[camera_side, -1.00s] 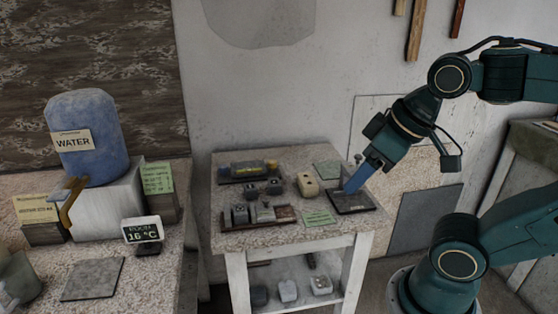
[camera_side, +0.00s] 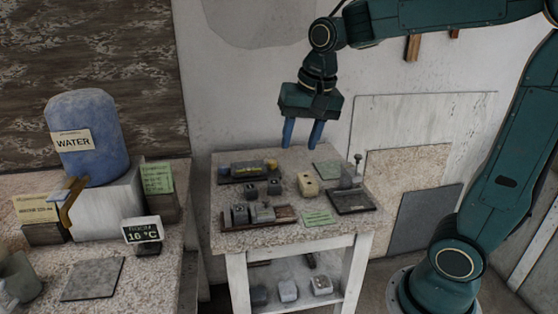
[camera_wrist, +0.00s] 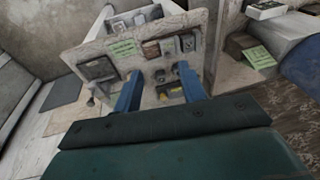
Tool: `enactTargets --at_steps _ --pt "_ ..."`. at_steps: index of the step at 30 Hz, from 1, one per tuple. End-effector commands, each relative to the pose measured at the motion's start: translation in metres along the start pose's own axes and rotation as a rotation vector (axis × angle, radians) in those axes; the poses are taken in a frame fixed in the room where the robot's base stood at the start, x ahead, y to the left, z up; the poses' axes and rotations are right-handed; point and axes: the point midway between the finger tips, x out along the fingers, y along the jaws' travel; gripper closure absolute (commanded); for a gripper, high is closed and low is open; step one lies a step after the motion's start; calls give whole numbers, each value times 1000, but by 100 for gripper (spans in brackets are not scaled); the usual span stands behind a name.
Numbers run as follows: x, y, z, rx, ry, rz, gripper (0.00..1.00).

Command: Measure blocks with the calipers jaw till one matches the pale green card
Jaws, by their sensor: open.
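My gripper (camera_side: 302,146) is open and empty, fingers pointing down above the back of the small table. Both blue fingers (camera_wrist: 158,75) show in the wrist view. Two dark blocks (camera_side: 274,187) and a beige block (camera_side: 308,185) with dark spots stand mid-table. A dark-based tray (camera_side: 285,218) at the front holds grey blocks (camera_side: 240,214). A dark plate (camera_side: 352,204) at the right bears a grey upright piece and a thin post; I cannot tell whether this is the calipers.
A dark tray (camera_side: 236,181) with a cylinder lies at the back left. More blocks (camera_side: 288,290) sit on the lower shelf. The left bench holds a blue water container (camera_side: 90,155), a small display (camera_side: 142,230) and a grey slab (camera_side: 93,279). The air around my gripper is clear.

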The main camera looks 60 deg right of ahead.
Motion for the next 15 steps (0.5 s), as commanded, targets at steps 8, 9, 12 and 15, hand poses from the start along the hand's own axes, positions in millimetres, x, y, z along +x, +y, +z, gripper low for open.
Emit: enactTargets --at_steps 8,9,12,15 --pt "37 -20 -49 279 -60 72 59" --pt "43 -22 -55 320 -66 83 59" --pt "59 -27 -71 420 -82 111 59" --pt "78 -31 -87 520 -96 141 59"
